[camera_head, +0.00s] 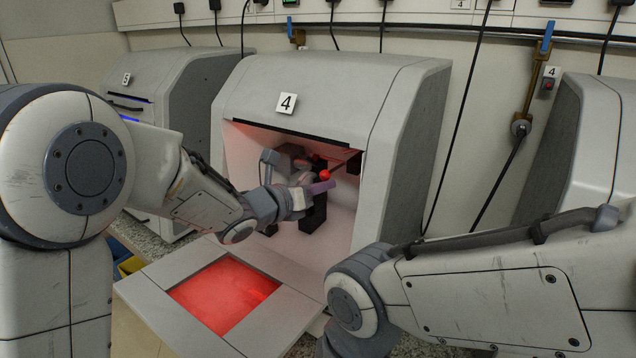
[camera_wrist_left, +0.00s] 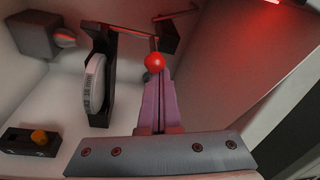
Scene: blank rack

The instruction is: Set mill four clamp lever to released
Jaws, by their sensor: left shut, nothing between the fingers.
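Mill four (camera_head: 330,85), a grey machine with a "4" plate, stands with its front door folded down. Inside its red-lit chamber is a lever with a red ball knob (camera_head: 325,174); the knob also shows in the left wrist view (camera_wrist_left: 154,62). A white disc (camera_wrist_left: 94,84) stands in a black holder (camera_wrist_left: 103,60) beside the lever. My left gripper (camera_head: 322,187) is inside the chamber, shut and empty. Its purple fingers (camera_wrist_left: 155,95) end right at the knob; I cannot tell whether they touch it. My right gripper is out of view; only its arm shows.
The lowered door (camera_head: 150,290) with its red window lies in front of the chamber. Another mill (camera_head: 185,85) stands to the left and one (camera_head: 605,130) to the right. A small black block with an orange knob (camera_wrist_left: 39,136) sits on the chamber floor.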

